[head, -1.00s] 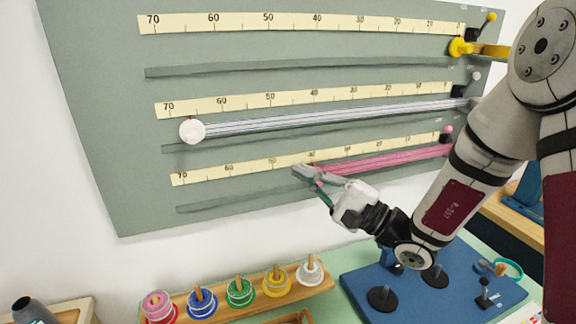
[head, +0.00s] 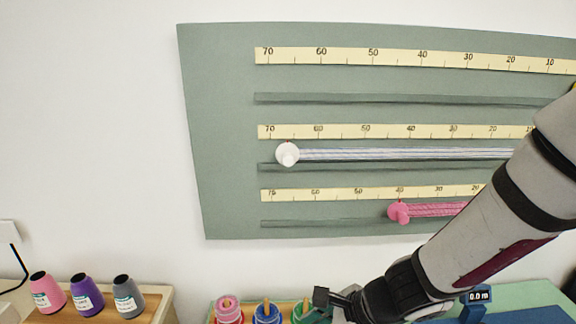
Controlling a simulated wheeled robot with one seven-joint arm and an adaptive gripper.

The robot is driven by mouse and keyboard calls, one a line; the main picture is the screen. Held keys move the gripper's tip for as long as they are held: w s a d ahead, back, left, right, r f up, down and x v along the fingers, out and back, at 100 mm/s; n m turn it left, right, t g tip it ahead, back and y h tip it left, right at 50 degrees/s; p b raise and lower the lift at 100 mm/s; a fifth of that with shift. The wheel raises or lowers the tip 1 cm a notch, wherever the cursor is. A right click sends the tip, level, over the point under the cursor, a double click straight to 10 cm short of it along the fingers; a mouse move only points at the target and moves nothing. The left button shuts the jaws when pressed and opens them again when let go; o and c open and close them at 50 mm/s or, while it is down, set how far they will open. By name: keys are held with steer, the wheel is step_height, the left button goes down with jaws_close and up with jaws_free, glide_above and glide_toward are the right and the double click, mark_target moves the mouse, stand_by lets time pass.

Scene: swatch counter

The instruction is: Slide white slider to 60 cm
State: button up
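The white slider (head: 288,155) is a round knob on the middle track, at the left end of a white, blue-lined band (head: 400,154). Its small red mark sits between 70 and 60 on the middle scale (head: 345,131), at about 66. My gripper (head: 322,304) is low at the bottom edge of the head view, well below the white slider and apart from it. It is partly cut off, and its finger opening does not show clearly.
The pink slider (head: 399,212) sits at about 40 on the lowest scale. The grey-green board (head: 225,130) fills the middle. Coloured spools (head: 267,313) stand below, near my gripper. Cones of thread (head: 85,294) stand at bottom left. My arm covers the board's lower right.

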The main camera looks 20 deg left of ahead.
steer(key=d+m+t+h, duration=0.1)
steer(key=m+t+h, duration=0.1)
steer(key=h, duration=0.1)
steer(key=m+t+y+p, duration=0.1)
steer(key=m+t+y, duration=0.1)
steer(key=m+t, duration=0.95)
glide_toward(289, 162)
steer(key=w+a+n, duration=0.1)
steer(key=w, duration=0.2)
steer(key=w+a+f+n+t+p, duration=0.1)
steer(key=w, duration=0.2)
steer(key=w+a+f+n+t, duration=0.1)
steer(key=w+a, duration=0.1)
steer(key=w, duration=0.1)
steer(key=shift+w+f+t+p, duration=0.1)
steer(key=shift+t+p, duration=0.15)
steer(key=shift+p, duration=0.15)
jaws_close()
